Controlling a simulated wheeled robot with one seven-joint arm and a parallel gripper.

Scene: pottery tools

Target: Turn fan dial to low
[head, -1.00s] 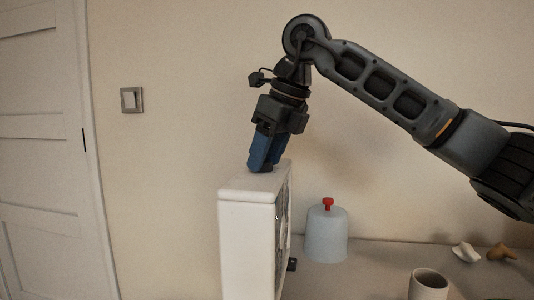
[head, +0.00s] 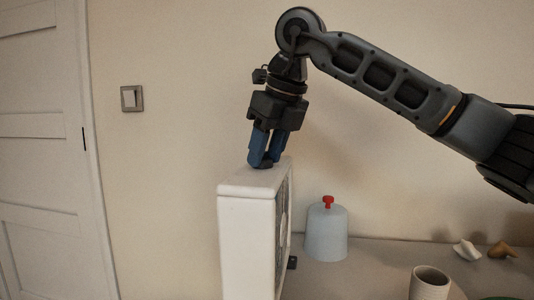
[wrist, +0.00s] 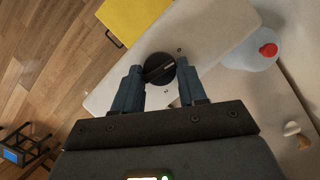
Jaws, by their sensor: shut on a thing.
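The white box-shaped fan (head: 248,230) stands upright on the table, its grille side facing right. Its round black dial sits on the top face. In the head view the fingers partly hide the dial.
A pale blue jar with a red knob (head: 327,235) stands right of the fan. A white cup (head: 429,284) and small white and brown pieces (head: 501,251) are further right. A light switch (head: 131,98) and door are at left. A yellow thing (wrist: 132,18) shows in the wrist view.

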